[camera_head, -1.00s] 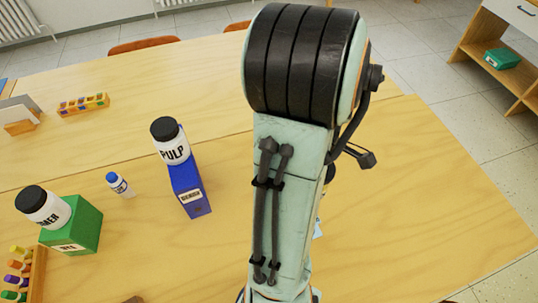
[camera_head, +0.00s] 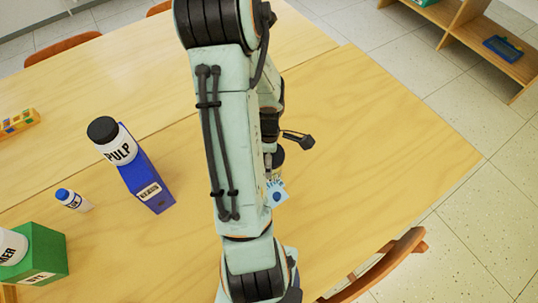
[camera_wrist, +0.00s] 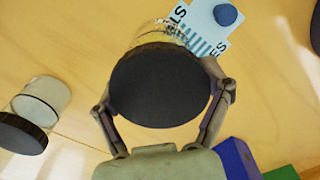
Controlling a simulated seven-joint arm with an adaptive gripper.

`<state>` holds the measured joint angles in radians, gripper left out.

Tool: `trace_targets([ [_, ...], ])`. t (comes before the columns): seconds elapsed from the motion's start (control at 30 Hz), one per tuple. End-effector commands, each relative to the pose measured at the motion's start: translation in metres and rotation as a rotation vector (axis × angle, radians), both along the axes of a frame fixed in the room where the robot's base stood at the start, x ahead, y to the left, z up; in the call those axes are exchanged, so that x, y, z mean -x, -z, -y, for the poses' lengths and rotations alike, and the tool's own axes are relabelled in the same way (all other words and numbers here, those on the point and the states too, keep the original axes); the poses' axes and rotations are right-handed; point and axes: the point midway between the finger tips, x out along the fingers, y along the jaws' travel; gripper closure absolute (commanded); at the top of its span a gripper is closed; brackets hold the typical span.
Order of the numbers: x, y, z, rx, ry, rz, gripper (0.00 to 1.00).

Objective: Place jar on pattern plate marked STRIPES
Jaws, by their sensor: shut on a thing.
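In the wrist view, a clear jar (camera_wrist: 160,85) with a broad black lid is gripped between the two fingers of my gripper (camera_wrist: 163,98). The lid hides most of its body. A pale blue plate (camera_wrist: 205,35) with blue stripes, partly hidden black lettering and a round blue spot lies just beyond the jar. The jar overlaps its near edge in the picture; I cannot tell whether they touch.
Another black-lidded jar (camera_wrist: 40,105) is at the left in the wrist view.

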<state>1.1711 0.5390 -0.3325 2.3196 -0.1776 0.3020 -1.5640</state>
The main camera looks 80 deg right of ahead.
Motion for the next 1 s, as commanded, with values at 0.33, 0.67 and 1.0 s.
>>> trace_targets([
  [0.33,0.000,0.001,0.000,0.000,0.000,0.000,0.00],
  [0.67,-0.001,-0.027,0.002,0.007,-0.002,0.002,0.00],
  [1.0,-0.001,-0.102,0.001,0.006,-0.002,0.002,0.00],
])
